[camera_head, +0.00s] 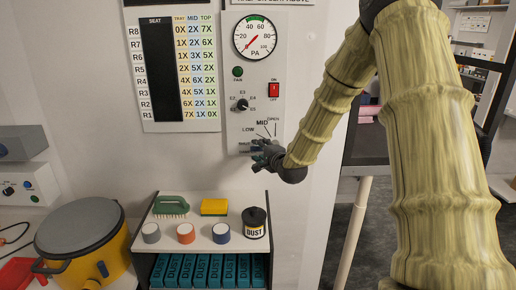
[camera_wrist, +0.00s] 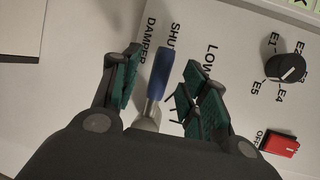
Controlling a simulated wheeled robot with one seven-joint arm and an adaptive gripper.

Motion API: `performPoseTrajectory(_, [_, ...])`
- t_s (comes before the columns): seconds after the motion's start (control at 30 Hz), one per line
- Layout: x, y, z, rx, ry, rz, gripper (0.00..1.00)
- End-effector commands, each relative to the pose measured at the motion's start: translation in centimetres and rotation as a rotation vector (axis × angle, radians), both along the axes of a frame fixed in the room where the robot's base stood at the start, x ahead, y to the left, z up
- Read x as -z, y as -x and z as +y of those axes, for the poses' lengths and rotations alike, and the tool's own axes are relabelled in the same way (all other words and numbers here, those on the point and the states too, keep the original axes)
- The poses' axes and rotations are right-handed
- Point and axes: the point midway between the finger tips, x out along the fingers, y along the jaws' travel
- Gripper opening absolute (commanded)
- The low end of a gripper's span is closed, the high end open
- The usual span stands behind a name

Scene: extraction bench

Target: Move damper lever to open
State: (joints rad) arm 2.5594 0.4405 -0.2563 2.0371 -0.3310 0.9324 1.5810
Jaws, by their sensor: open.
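The damper lever (camera_wrist: 159,73) has a blue grip on a metal shaft. In the wrist view it points at the word SHUT, with DAMPER printed to its left and LOW to its right. My gripper (camera_wrist: 162,88) is open, with one green-padded finger on each side of the lever and visible gaps to both. In the head view my gripper (camera_head: 262,156) is at the lower part of the control panel (camera_head: 238,125), below the LOW, MID and OPEN marks. There the gripper largely hides the lever.
Above the damper marks are a selector knob (camera_head: 242,104), a red switch (camera_head: 273,91) and a pressure gauge (camera_head: 255,36). The knob (camera_wrist: 286,67) and switch (camera_wrist: 280,143) also show in the wrist view.

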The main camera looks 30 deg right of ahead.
Motion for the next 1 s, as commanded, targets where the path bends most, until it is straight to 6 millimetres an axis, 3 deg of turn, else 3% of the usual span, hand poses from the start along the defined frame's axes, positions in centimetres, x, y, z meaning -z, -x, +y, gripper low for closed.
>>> performPoseTrajectory(0.3, [0.3,-2.1,-0.3,0.000,0.001,0.000,0.44])
performPoseTrajectory(0.63, [0.4,-2.2,-0.3,0.000,0.001,0.000,0.44])
performPoseTrajectory(0.87, [0.4,-2.2,-0.3,0.000,0.001,0.000,0.02])
performPoseTrajectory(1.0, [0.4,-2.2,-0.3,0.000,0.001,0.000,0.00])
